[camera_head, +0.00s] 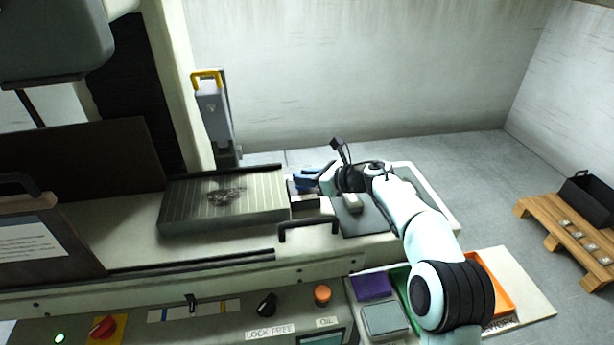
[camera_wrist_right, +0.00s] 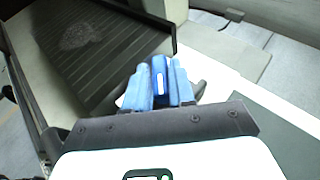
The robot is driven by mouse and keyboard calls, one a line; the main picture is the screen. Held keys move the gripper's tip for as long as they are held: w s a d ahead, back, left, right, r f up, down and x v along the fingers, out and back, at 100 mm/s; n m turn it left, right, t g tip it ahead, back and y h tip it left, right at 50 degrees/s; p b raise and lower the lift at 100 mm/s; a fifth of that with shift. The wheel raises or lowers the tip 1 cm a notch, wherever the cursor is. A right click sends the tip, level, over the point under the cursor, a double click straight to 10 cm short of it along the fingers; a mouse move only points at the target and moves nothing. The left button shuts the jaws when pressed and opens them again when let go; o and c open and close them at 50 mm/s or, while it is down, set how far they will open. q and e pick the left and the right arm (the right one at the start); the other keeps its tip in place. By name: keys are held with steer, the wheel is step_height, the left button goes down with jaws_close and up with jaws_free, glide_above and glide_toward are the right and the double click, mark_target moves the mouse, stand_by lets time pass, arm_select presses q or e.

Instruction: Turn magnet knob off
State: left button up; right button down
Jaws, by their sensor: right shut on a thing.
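The magnetic chuck (camera_head: 190,205) is a dark ribbed block with a smudge of dark grit on top, left of centre in the head view; its ribbed top also shows in the right wrist view (camera_wrist_right: 95,65). The magnet knob (camera_wrist_right: 160,80) looks blue with a white mark and sits at the chuck's right end. My right gripper (camera_head: 312,180) reaches in from the right at that end. In the wrist view its blue fingers (camera_wrist_right: 160,90) are shut on the knob, one on each side. The fingers partly hide the knob, and I cannot read its on or off setting.
A black bar handle (camera_head: 309,229) stands in front of the chuck. The panel below has a red switch (camera_head: 103,326), a black knob (camera_head: 266,303) and an orange button (camera_head: 322,294). A wooden pallet (camera_head: 570,235) is far right.

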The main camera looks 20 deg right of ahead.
steer(key=shift+r, duration=0.1)
steer(key=c, duration=1)
jaws_free()
steer(key=shift+c, duration=0.2)
steer(key=v, duration=1.3)
steer(key=shift+s, duration=0.15)
